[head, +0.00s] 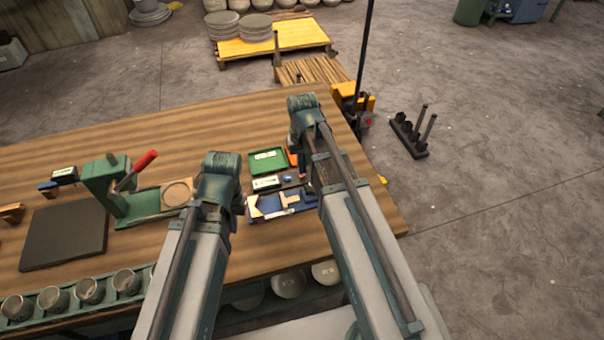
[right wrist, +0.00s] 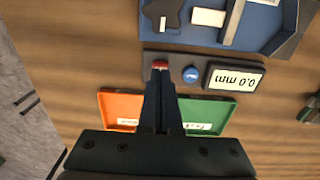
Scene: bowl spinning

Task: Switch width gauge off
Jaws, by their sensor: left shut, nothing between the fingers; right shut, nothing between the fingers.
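The width gauge (right wrist: 168,66) is a dark bar on the table. Its pale display (right wrist: 236,78) reads 0.0 mm, upside down in the right wrist view. A round blue button (right wrist: 190,75) sits beside the display and a red button (right wrist: 160,64) at the bar's other end. In the head view the gauge's display (head: 266,182) shows between the trays. My right gripper (right wrist: 161,76) is shut and empty, its fingertips at the red button, partly covering it; I cannot tell whether they touch. My left gripper (head: 240,204) is shut and empty, mostly hidden by its arm, left of the gauge.
A green tray (right wrist: 203,116) and an orange tray (right wrist: 121,106) lie beside the gauge. A blue tray (right wrist: 262,32) with loose pieces lies on its other side. A green press with a red handle (head: 146,160) stands further left. The table edge is to the right.

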